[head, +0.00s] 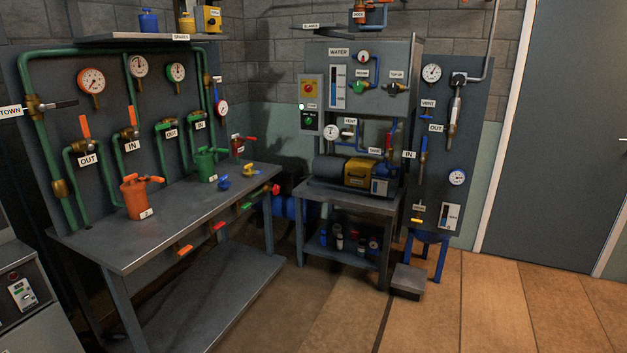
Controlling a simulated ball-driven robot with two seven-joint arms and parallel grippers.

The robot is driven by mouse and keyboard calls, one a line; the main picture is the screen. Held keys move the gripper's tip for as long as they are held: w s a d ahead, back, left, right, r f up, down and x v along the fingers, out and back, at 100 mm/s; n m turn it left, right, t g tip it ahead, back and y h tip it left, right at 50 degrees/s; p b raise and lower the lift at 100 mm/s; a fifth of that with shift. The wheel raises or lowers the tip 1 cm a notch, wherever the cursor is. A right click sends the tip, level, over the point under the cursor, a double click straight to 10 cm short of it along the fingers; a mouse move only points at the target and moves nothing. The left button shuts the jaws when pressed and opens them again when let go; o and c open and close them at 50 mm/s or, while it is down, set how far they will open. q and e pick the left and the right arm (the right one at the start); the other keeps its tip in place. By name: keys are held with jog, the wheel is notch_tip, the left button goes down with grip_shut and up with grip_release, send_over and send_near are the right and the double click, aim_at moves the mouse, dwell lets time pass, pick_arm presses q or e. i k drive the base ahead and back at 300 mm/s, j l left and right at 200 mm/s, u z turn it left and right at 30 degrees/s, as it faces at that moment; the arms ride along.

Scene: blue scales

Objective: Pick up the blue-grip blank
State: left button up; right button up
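A small blue piece (223,183) lies on the grey workbench (180,212), right of a green canister (205,166). A similar yellow piece (252,170) lies behind it to the right. The blue piece may be the blue-grip blank, but it is too small for me to be sure. A label that seems to read BLANKS (311,26) is on the upper wall, and I cannot make out what is at it. Neither of my grippers is in view.
An orange canister (136,197) and a red canister (239,147) stand on the bench. A pump table (350,201) stands to the right, with a low grey step (409,279). The wooden floor (500,305) is clear.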

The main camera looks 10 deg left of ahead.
aim_at(225, 185)
jog(key=i+j+u, duration=0.2)
jog(key=i+u, duration=0.2)
jog(key=i, duration=0.85)
jog(key=i+l+u, duration=0.15)
jog(key=i+u, duration=0.2)
jog(key=i, duration=0.85)
